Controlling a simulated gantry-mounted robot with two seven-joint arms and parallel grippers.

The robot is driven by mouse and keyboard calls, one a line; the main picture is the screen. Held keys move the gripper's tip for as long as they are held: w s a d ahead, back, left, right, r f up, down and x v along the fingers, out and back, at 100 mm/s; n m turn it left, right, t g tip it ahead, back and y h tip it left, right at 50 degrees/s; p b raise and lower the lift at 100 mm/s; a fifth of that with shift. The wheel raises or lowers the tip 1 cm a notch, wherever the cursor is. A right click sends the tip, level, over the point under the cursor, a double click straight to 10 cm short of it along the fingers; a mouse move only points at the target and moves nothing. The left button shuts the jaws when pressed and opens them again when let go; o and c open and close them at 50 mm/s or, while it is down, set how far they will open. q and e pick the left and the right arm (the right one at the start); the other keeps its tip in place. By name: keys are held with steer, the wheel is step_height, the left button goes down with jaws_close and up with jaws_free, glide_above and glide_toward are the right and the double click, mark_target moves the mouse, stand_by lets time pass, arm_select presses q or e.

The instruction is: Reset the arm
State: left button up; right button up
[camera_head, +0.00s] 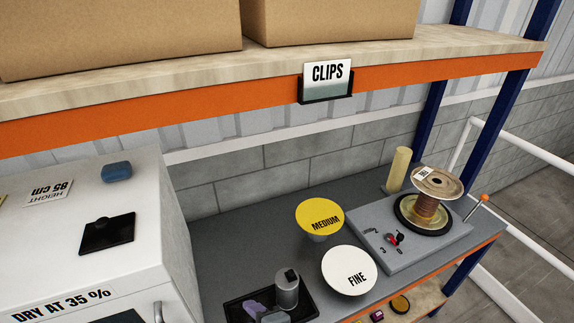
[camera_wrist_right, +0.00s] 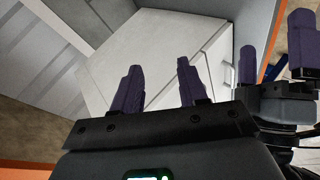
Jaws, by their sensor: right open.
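My right gripper (camera_wrist_right: 158,78) shows in the right wrist view with its two purple fingers apart and nothing between them. A pale door or panel of a white cabinet (camera_wrist_right: 165,50) lies beyond the fingers. A second pair of purple fingers, my left gripper (camera_wrist_right: 273,55), shows at the right edge of the same view. Its fingers stand apart with nothing seen between them.
A white dryer cabinet (camera_head: 70,240) stands left. On the grey bench are a black tray (camera_head: 238,313), a yellow MEDIUM disc (camera_head: 319,216), a white FINE disc (camera_head: 349,270) and a spool (camera_head: 432,199) on a grey base. An orange-edged shelf (camera_head: 200,110) with cardboard boxes (camera_head: 120,35) crosses above.

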arm_select(q)
steer(key=s+a+r+g+y, duration=0.2)
steer(key=s+a+r+g, duration=0.15)
steer(key=s+a, duration=0.65)
arm_select(e)
steer(key=s+d+f+m+g+h, duration=0.2)
steer(key=s+d+f+m+h, duration=0.15)
steer(key=s+d+m, duration=0.45)
steer(key=s+d+f+m+g+h, duration=0.15)
steer(key=s+d+f+m, duration=0.3)
steer(key=d, duration=0.65)
steer(key=s+d+f+m+g+h, duration=0.25)
steer(key=s+d+f+m, duration=0.35)
steer(key=d, duration=0.4)
arm_select(q)
step_height(320, 180, up, 16)
steer(key=s+d+p, duration=0.1)
steer(key=p, duration=1.6)
steer(key=shift+s+d, duration=0.35)
steer(key=shift+d, duration=0.05)
arm_select(e)
step_height(320, 180, up, 18)
steer(key=t, duration=0.1)
steer(key=shift+m, duration=0.45)
arm_select(q)
steer(key=shift+g, duration=0.25)
arm_select(e)
steer(key=shift+f, duration=0.1)
